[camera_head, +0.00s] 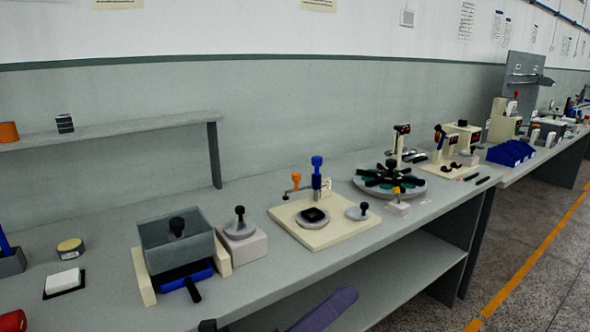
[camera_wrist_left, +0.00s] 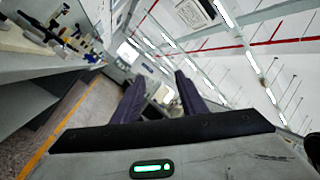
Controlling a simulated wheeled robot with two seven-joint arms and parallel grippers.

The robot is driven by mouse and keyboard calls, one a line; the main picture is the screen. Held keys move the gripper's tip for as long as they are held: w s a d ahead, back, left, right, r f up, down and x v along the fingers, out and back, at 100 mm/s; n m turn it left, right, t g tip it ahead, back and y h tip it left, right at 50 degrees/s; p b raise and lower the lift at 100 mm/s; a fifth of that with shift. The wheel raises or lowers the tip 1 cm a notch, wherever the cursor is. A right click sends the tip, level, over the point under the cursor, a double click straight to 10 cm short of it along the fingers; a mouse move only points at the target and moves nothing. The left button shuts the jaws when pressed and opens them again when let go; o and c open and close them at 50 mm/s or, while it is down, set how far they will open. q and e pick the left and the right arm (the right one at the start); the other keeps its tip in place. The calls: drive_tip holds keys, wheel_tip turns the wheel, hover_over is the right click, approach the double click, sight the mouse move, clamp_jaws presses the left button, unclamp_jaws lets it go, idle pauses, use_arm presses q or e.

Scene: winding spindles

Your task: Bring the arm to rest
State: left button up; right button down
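My left gripper (camera_wrist_left: 159,82) shows in the left wrist view with its two dark purple fingers apart and nothing between them. It points out over the room, with the bench at the upper left of that view. In the head view a purple part of my left gripper (camera_head: 325,310) shows at the bottom edge, in front of the bench. My right gripper is in neither view.
The workbench (camera_head: 255,290) holds a grey bin (camera_head: 176,240), a cream fixture board (camera_head: 340,232), a round tray with dark spindles (camera_head: 415,190) and blue bins (camera_head: 511,153). A shelf (camera_head: 110,130) stands at the back left. Floor is open at the right.

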use_arm(q)
drive_tip(key=s+a+f+n+t+y, duration=0.1)
drive_tip(key=a+f+n+t+y, duration=0.1)
drive_tip(key=a+f+n+y, duration=0.75)
drive_tip(key=s+a+f+n+t+y, duration=0.15)
drive_tip(key=a+f+n+y, duration=0.3)
drive_tip(key=f+n, duration=0.9)
drive_tip(key=s+a+f+n+g+y, duration=0.2)
drive_tip(key=s+a+f+n, duration=0.2)
drive_tip(key=s+f+n, duration=0.2)
drive_tip(key=s+a+f+n+g+y, duration=0.1)
drive_tip(key=s+a+f+n+g, duration=0.2)
drive_tip(key=s+f+n, duration=0.4)
drive_tip(key=s+a+f, duration=0.1)
drive_tip(key=s, duration=0.3)
drive_tip(key=shift+a+f+g+y, duration=0.2)
drive_tip(key=shift+f+g+y, duration=0.05)
drive_tip(key=shift+g+y, duration=0.15)
